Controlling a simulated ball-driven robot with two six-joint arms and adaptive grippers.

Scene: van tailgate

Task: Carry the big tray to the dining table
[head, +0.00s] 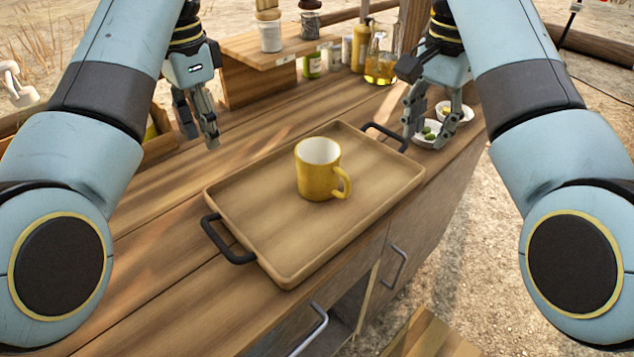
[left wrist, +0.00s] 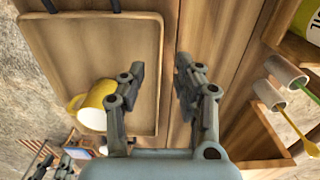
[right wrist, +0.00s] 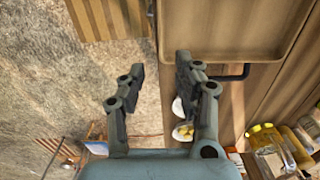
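The big wooden tray (head: 255,205) lies flat on the wooden counter, with a black handle (head: 228,242) at its near left end and another black handle (head: 386,137) at its far right end. A yellow mug (head: 318,176) stands upright on it; the mug also shows in the left wrist view (left wrist: 92,108). My left gripper (head: 202,143) is open and empty above the counter, behind the tray's left part. My right gripper (head: 426,135) is open and empty near the far right handle, by the small bowls. The dining table cannot be made out.
Behind stand a wooden riser (head: 270,47), jars and an oil bottle (head: 380,62). Cabinet doors (head: 440,220) front the counter. Sandy ground (head: 530,190) lies to the right.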

